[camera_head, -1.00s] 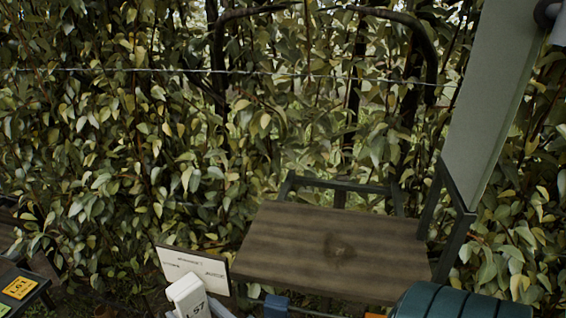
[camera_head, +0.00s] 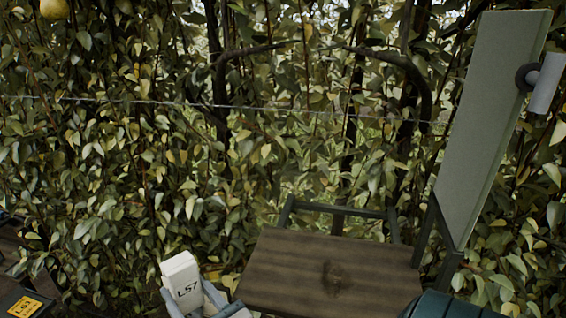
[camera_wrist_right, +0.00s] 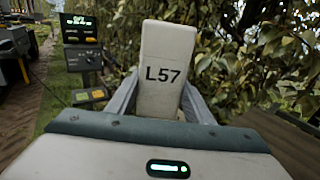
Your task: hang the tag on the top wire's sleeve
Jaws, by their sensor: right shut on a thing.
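A white tag (camera_head: 183,283) marked L57 shows at the bottom left of centre in the head view. My right gripper (camera_head: 190,300) is shut on its lower part, and the tag stands nearly upright. In the right wrist view the same tag (camera_wrist_right: 162,70) rises between the two grey fingers of the right gripper (camera_wrist_right: 160,105). The thin wire (camera_head: 260,107) runs across the leaves, well above and behind the tag. I cannot make out a sleeve on it. My left gripper is not in view.
A brown wooden board (camera_head: 290,268) lies right of the tag. A tall grey-green panel (camera_head: 488,130) stands at the right. A yellow L57 label (camera_head: 25,306) is at the lower left. A pear (camera_head: 54,9) hangs at top left. The wrist view shows display boxes (camera_wrist_right: 82,30).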

